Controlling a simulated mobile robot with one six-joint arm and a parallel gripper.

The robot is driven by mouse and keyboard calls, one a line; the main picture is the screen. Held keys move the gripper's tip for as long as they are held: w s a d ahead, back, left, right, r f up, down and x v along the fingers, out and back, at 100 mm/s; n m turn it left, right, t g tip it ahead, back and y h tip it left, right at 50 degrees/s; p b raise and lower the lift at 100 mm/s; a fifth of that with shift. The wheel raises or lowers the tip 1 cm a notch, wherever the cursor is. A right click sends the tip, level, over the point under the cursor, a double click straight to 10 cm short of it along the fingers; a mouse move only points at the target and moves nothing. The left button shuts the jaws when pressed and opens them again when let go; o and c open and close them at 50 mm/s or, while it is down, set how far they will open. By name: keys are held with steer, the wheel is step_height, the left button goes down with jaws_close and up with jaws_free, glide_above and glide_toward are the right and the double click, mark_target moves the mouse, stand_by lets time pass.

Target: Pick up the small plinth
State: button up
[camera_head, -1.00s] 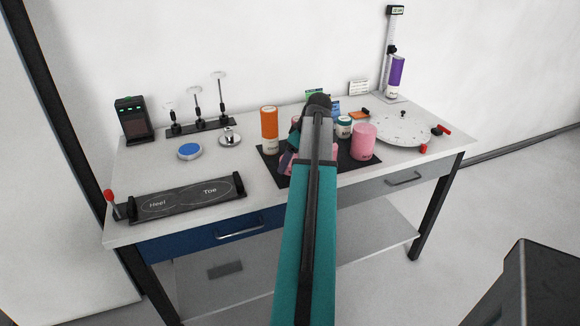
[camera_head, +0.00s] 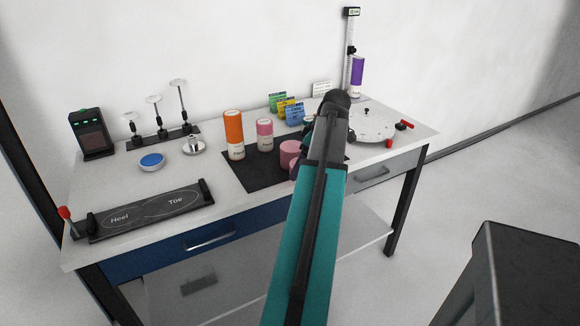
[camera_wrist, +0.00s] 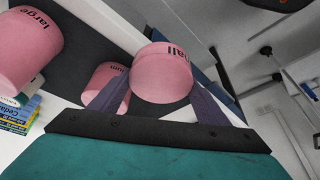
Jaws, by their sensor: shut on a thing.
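The small plinth (camera_wrist: 162,75) is a pink cylinder with dark lettering, seen in the wrist view. My gripper (camera_wrist: 158,88) is shut on it, one purple finger on each side. The medium plinth (camera_wrist: 105,85), also pink, stands just to its left in the wrist view, partly hidden by a finger. The large plinth (camera_wrist: 28,48) is at the upper left of that view. In the head view, pink shapes (camera_head: 290,149) show beside my arm at the dark mat; my arm hides the rest and I cannot tell which plinth is which.
A round white turntable (camera_head: 371,126) is at the right. A heel-toe pedal board (camera_head: 150,210) lies at the front left.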

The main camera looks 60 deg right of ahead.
steer(key=shift+s, duration=0.35)
steer(key=shift+w, duration=0.1)
stand_by(0.4)
